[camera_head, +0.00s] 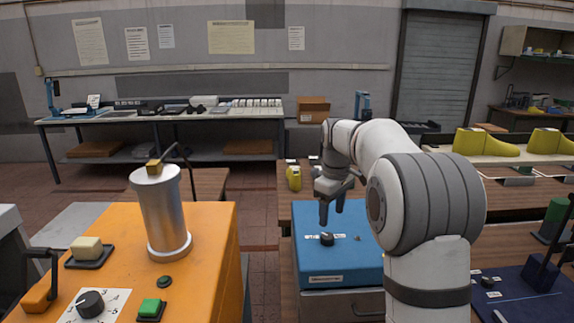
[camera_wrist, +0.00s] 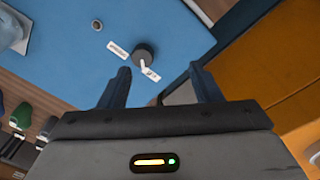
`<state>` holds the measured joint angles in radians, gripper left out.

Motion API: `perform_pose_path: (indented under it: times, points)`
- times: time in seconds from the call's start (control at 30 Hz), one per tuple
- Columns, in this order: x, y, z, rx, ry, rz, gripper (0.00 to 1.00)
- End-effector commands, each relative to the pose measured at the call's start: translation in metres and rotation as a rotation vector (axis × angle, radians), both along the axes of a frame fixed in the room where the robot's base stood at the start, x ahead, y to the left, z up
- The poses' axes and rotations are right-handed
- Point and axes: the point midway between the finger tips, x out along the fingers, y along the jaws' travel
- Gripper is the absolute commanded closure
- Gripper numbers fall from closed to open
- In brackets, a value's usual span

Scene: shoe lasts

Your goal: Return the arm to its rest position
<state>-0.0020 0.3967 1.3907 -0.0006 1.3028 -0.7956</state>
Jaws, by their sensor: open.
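My arm (camera_head: 425,200) is white and grey and reaches up and over to the left in the head view. My gripper (camera_head: 333,205) hangs from its end, fingers pointing down, above the blue box (camera_head: 360,252). In the wrist view my gripper (camera_wrist: 160,88) has its two dark fingers well apart with nothing between them. A black knob (camera_wrist: 144,54) with white labels on the blue top (camera_wrist: 185,30) lies beyond the fingertips. The same knob shows in the head view (camera_head: 327,239). My gripper looks apart from it, but the exact gap is unclear.
An orange machine (camera_head: 215,250) with a metal cylinder (camera_head: 160,210) stands at the left. Yellow shoe lasts (camera_head: 487,143) lie on the right bench. A small yellow-green item (camera_head: 294,178) stands behind the blue box. A dark blue panel (camera_head: 515,292) is at the lower right.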

Motion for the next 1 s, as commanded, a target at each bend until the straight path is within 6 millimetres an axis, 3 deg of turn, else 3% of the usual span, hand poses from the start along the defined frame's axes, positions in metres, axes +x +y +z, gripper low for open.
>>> perform_pose_path:
  times: [0.03, 0.13, 0.33, 0.47, 0.7, 0.83, 1.0]
  points:
    - [-0.022, 0.0, 0.011, 0.002, -0.018, -0.044, 0.42]
    - [-0.061, 0.0, 0.021, 0.01, -0.049, -0.141, 0.42]
    - [-0.142, -0.001, 0.027, 0.034, -0.108, -0.333, 0.42]
    - [-0.196, -0.001, 0.02, 0.056, -0.147, -0.455, 0.42]
    - [-0.287, -0.001, -0.014, 0.104, -0.207, -0.665, 0.42]
    - [-0.316, -0.001, -0.031, 0.124, -0.226, -0.74, 0.42]
    - [-0.332, -0.001, -0.042, 0.135, -0.237, -0.781, 0.42]
